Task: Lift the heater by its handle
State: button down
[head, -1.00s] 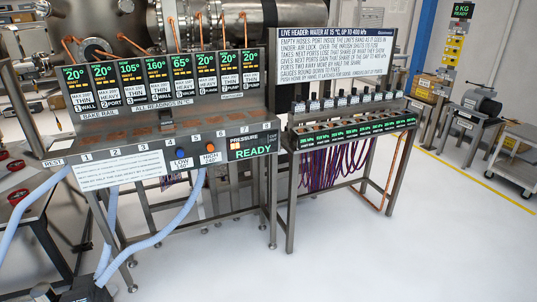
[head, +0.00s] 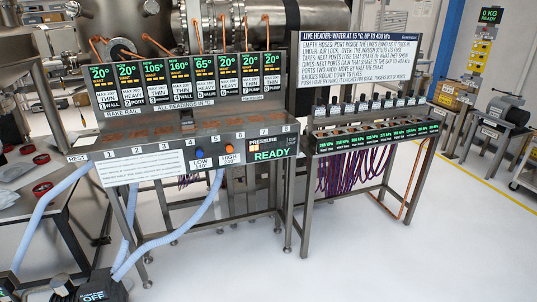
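No part labelled as the heater is readable, so I cannot tell which thing it is. A dark box marked OFF (head: 93,296) is cut off by the lower left edge, and pale blue hoses run down toward it. A small grey block (head: 187,121) stands on the bake rail (head: 230,128) behind the number 4; it is too small to make out a handle. My gripper is not in view.
The rail stand has a blue LOW button (head: 200,153), an orange HIGH button (head: 227,148) and a green READY display (head: 270,154). A header stand (head: 375,135) with purple hoses is to its right. A side table (head: 35,200) is at left. The floor (head: 400,265) in front is clear.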

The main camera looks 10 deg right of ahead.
aim_at(187, 122)
jog(key=i, duration=0.85)
jog(key=z, duration=0.05)
